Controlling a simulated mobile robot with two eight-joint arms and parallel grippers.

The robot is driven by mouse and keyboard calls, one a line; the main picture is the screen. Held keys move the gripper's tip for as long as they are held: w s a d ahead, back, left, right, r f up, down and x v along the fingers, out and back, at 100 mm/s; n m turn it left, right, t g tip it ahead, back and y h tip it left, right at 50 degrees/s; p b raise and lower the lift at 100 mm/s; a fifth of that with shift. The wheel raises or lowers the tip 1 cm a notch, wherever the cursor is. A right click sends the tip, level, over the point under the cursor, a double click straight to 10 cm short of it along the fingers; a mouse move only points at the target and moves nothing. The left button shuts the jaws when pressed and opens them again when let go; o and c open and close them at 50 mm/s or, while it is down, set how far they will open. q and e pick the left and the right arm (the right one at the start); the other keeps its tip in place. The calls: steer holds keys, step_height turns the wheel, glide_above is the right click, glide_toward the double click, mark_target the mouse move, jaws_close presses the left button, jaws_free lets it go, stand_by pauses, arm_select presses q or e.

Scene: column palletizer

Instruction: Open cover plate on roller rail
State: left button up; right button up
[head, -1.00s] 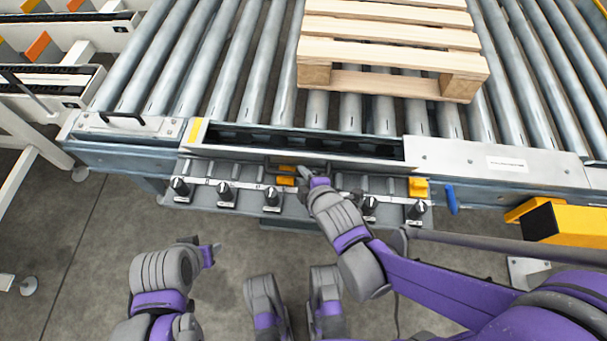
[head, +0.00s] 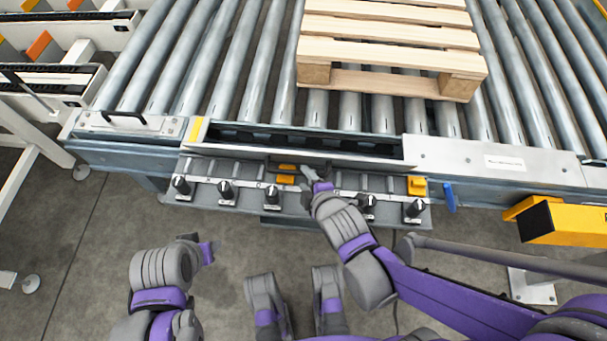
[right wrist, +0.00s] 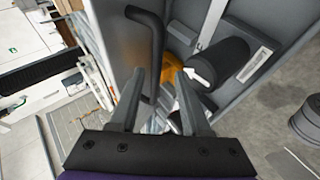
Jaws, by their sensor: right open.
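The cover plate (head: 245,190) is swung outward and down along the front of the roller rail. Black knobs and orange latches show on its exposed face. Behind it lies a long dark opening (head: 265,137) in the rail. My right gripper (head: 312,178) is at the middle of the plate, beside the orange latches. In the right wrist view its two fingers (right wrist: 158,90) are open. A black bar handle (right wrist: 155,35) and a black knob (right wrist: 218,63) show beyond them; I cannot tell whether they touch. My left gripper (head: 206,250) hangs below and left, away from the plate.
A wooden pallet (head: 390,48) lies on the rollers (head: 235,70) behind. A closed plate with a label (head: 475,157) is at the right, and a handled plate (head: 130,122) at the left. A yellow block (head: 565,222) juts out at the right. The floor in front is mostly clear.

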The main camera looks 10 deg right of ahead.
arm_select(q)
steer(key=shift+s+r+p, duration=0.15)
steer(key=shift+r+p, duration=0.7)
steer(key=shift+r, duration=0.35)
steer(key=shift+s+r+p, duration=0.1)
steer(key=shift+r+p, duration=0.7)
steer(key=shift+r, duration=0.35)
arm_select(e)
steer(key=v, duration=0.8)
steer(key=shift+s, duration=0.15)
steer(key=shift+r, duration=0.1)
